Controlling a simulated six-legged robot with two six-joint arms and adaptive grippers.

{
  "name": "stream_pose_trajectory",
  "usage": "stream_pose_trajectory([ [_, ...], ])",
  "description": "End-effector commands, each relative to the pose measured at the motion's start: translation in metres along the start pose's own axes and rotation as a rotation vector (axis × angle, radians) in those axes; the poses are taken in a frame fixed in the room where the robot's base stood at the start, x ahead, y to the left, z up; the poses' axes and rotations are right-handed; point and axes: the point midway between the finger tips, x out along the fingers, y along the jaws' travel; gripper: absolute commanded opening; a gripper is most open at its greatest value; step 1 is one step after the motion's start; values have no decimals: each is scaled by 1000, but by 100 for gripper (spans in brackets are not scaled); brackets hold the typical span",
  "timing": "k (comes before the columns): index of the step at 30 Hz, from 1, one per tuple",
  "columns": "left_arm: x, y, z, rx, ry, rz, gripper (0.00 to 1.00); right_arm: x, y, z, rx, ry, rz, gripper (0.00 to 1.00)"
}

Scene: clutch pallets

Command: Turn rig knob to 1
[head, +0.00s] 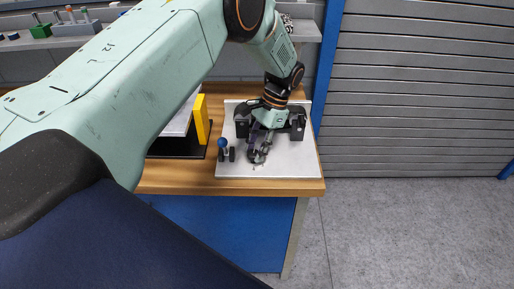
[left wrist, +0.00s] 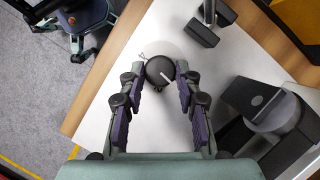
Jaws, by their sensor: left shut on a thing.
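The rig knob (left wrist: 160,71) is a round black dial with a white pointer line, on a pale plate (head: 298,160) on the wooden bench. In the left wrist view the line slants toward the upper right. A few thin marks show beside the knob, but no numbers can be read. My left gripper (head: 258,155) is down over the plate, its two fingers on either side of the knob. In the head view the fingers largely hide the knob. My right gripper is not in view.
A blue-topped lever (head: 223,146) stands left of the knob on the plate. Black fixtures (head: 297,122) stand behind my gripper. A yellow upright block (head: 202,119) is further left. The bench's front edge (head: 230,187) is close, with grey floor to the right.

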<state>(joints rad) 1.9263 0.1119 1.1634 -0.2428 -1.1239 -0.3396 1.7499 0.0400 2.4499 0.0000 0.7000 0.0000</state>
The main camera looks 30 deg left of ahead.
Motion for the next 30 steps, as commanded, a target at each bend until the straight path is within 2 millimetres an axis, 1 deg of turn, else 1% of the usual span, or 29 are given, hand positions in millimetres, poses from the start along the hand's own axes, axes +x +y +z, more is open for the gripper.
stream_pose_trajectory([
  [1,2,0,1,-27,-6,14,2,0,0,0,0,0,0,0],
  [6,3,-1,1,-98,-6,43,2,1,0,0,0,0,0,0],
  [12,3,0,2,-142,-8,62,2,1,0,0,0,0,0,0],
  [27,4,0,2,-155,-10,69,2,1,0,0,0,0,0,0],
  [28,4,0,2,-155,-10,69,36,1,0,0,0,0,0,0],
  [30,4,0,2,-154,-9,68,42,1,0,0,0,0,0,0],
])
